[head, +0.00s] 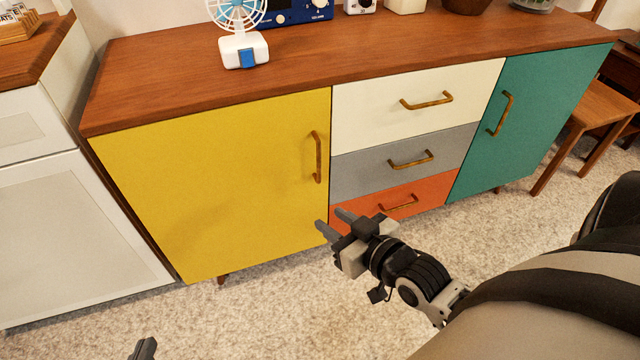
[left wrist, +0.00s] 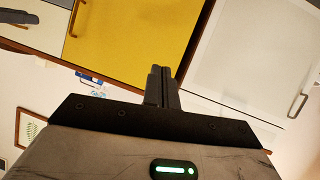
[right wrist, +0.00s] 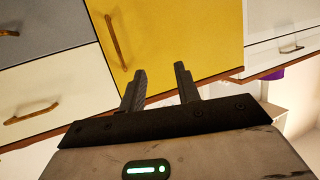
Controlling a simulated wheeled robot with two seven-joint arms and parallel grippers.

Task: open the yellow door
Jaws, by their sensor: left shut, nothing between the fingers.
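The yellow door (head: 215,180) is the left front panel of the sideboard and looks closed. Its brass handle (head: 317,157) is upright near the door's right edge. My right gripper (head: 328,221) is open and empty, below the handle and in front of the door's lower right corner. In the right wrist view its spread fingers (right wrist: 158,82) point toward the yellow door (right wrist: 185,35), with the handle (right wrist: 115,42) to their left. My left gripper (head: 143,348) barely shows at the bottom edge; in the left wrist view its fingers (left wrist: 162,85) are together and empty, facing the yellow door (left wrist: 130,35).
White (head: 420,100), grey (head: 400,162) and orange (head: 385,205) drawers sit right of the door, then a green door (head: 530,115). A fan (head: 240,40) stands on the wooden top. A white cabinet (head: 65,210) stands close at left. Carpet (head: 250,300) in front is clear.

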